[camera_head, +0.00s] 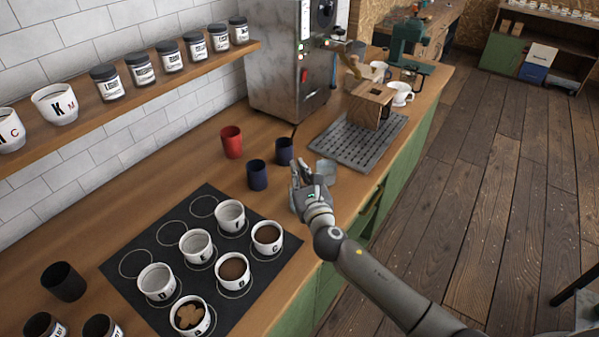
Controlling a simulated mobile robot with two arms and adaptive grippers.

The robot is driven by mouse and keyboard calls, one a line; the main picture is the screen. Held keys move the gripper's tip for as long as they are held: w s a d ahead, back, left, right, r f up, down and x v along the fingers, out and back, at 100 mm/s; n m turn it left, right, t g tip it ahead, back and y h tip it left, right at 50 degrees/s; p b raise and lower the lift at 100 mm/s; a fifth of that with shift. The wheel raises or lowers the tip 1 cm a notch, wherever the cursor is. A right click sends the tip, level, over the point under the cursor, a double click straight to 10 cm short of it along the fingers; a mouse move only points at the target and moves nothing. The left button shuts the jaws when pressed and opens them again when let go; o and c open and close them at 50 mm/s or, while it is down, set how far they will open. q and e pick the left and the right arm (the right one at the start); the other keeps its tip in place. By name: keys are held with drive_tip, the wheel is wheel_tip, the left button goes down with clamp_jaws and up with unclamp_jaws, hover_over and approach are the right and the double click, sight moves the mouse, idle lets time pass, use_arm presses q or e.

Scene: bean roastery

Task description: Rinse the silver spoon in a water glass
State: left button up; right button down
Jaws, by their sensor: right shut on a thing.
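My right gripper (298,176) is over the counter's front part, between the black mat and the metal drip tray. It is shut on a thin thing, which I take for the silver spoon; its fingers hide most of it and its outline is unclear. A small clear glass (326,170) stands just right of the gripper. I cannot tell its water level or whether the spoon touches it. My left gripper is not in view.
Several white lettered cups, such as one with dark coffee (233,268), stand on the black mat (290,262). A red cup (231,141) and two dark blue cups (257,175) stand behind the gripper. The drip tray (345,146) and a coffee machine (283,75) are beyond.

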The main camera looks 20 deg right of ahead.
drive_tip(key=shift+r+p, duration=0.4)
drive_tip(key=shift+f, duration=0.1)
drive_tip(key=shift+f+b, duration=0.35)
drive_tip(key=shift+r, duration=0.1)
drive_tip(key=shift+r+p, duration=0.35)
drive_tip(key=shift+p, duration=0.25)
drive_tip(key=shift+f, duration=0.1)
